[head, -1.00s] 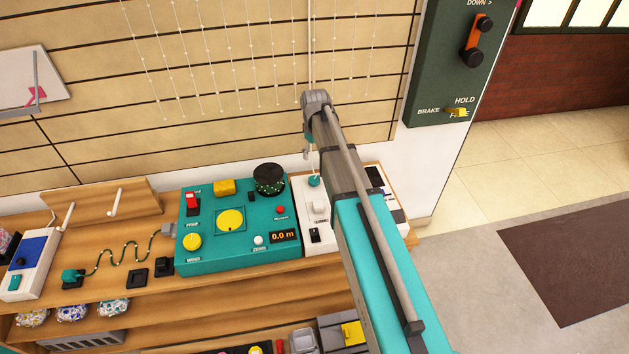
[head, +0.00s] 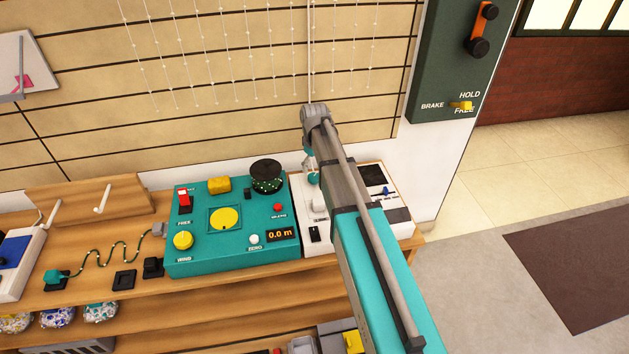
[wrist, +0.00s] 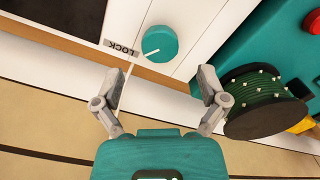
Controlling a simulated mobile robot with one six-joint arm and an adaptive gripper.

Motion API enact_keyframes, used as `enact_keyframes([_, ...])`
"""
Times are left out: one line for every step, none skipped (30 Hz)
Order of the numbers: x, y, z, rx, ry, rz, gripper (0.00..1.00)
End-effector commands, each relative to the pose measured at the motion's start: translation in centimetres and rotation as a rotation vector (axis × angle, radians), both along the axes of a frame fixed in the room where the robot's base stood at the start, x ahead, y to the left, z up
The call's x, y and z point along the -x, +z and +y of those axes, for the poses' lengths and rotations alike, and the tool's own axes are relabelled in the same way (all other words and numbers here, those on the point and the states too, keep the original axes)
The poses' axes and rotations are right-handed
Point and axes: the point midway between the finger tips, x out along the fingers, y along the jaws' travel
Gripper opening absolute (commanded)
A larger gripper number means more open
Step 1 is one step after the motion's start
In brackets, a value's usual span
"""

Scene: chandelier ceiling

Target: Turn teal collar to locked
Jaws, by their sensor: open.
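The teal collar (wrist: 155,43) is a round teal knob with a white pointer line, on a white panel. Its pointer slants down-left, toward the side of the LOCK label (wrist: 121,48). In the head view the collar (head: 313,178) is a small teal spot, partly covered by my gripper and arm. My gripper (wrist: 160,75) is open and empty. Its two fingers are spread, one either side of the collar's line in the wrist view, with the collar beyond the tips and apart from them.
A teal console (head: 205,255) with a yellow dial and a dark green spool (head: 266,175) stands left of the white unit (head: 322,245). Beaded strands hang on the wall behind. A green brake panel (head: 440,75) is at right. Open floor lies at right.

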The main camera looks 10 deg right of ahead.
Motion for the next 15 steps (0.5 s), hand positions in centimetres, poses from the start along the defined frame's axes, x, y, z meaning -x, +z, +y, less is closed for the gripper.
enact_keyframes([0.0, -0.8, 0.0, 0.0, 0.0, 0.0, 0.92])
enact_keyframes([0.0, -1.1, 0.0, 0.0, 0.0, 0.0, 0.92])
enact_keyframes([0.0, -1.4, 0.0, 0.0, 0.0, 0.0, 0.92])
enact_keyframes([0.0, -1.6, 0.0, 0.0, 0.0, 0.0, 0.92])
enact_keyframes([0.0, -1.8, 0.0, 0.0, 0.0, 0.0, 0.92])
enact_keyframes([0.0, -2.2, 0.0, 0.0, 0.0, 0.0, 0.92])
enact_keyframes([0.0, -2.4, 0.0, 0.0, 0.0, 0.0, 0.92])
enact_keyframes([0.0, -2.6, 0.0, 0.0, 0.0, 0.0, 0.92])
enact_keyframes([0.0, -2.9, 0.0, 0.0, 0.0, 0.0, 0.92])
enact_keyframes([0.0, -3.1, 0.0, 0.0, 0.0, 0.0, 0.92])
enact_keyframes([0.0, -3.4, 0.0, 0.0, 0.0, 0.0, 0.92])
enact_keyframes([0.0, -3.6, 0.0, 0.0, 0.0, 0.0, 0.92])
enact_keyframes([0.0, -3.8, 0.0, 0.0, 0.0, 0.0, 0.92])
enact_keyframes([0.0, -4.0, 0.0, 0.0, 0.0, 0.0, 0.92])
enact_keyframes([0.0, -4.2, 0.0, 0.0, 0.0, 0.0, 0.92])
